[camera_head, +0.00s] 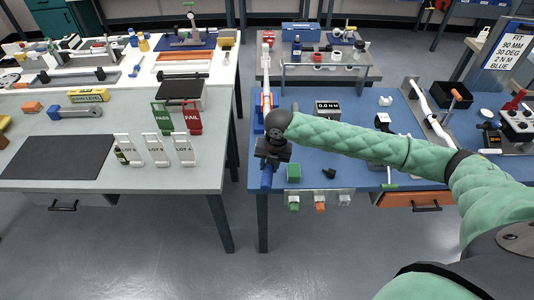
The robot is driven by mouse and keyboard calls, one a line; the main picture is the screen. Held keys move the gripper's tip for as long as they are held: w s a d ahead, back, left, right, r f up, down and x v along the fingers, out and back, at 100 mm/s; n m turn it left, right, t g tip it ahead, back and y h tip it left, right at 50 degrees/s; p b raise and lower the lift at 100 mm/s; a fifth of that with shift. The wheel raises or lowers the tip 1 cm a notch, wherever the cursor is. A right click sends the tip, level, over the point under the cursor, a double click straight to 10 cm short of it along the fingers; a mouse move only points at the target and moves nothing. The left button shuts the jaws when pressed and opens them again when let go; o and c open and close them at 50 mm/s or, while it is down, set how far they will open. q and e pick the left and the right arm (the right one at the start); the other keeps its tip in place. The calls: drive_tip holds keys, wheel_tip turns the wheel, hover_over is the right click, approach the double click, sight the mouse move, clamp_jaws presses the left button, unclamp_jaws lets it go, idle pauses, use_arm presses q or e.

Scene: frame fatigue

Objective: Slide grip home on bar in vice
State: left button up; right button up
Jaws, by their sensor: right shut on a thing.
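My right gripper (270,155), dark and at the end of my green-sleeved arm, is over the front left corner of the blue table. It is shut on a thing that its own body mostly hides. A blue piece (266,179), which looks like a grip, shows just below the gripper at the table's front edge. Behind the gripper, a narrow upright part with white and orange (265,100) shows along the table's left side. I cannot tell whether it is the bar or part of the vice. How far the grip sits on the bar is hidden. My left gripper is not in view.
A sign (502,46) reads "FIT 90 MM 30 DEG 2 N M BLUE". A display (327,108) reads "0.0 N M". A gap separates the blue table (345,178) from the grey bench (205,178) at left.

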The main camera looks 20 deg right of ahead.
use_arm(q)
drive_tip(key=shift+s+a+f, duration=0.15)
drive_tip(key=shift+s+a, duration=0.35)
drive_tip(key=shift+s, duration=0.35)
use_arm(e)
drive_tip(key=shift+w+r+n, duration=0.1)
drive_tip(key=shift+w+n, duration=0.05)
drive_tip(key=shift+n, duration=0.55)
use_arm(q)
drive_tip(key=shift+p, duration=0.3)
use_arm(e)
drive_tip(key=shift+w, duration=0.15)
drive_tip(key=shift+w+d, duration=0.1)
drive_tip(key=shift+w, duration=0.2)
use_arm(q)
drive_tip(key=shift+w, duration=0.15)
use_arm(e)
drive_tip(key=w, duration=0.2)
drive_tip(key=w+d, duration=0.1)
drive_tip(key=w, duration=0.2)
drive_tip(key=shift+d, duration=0.2)
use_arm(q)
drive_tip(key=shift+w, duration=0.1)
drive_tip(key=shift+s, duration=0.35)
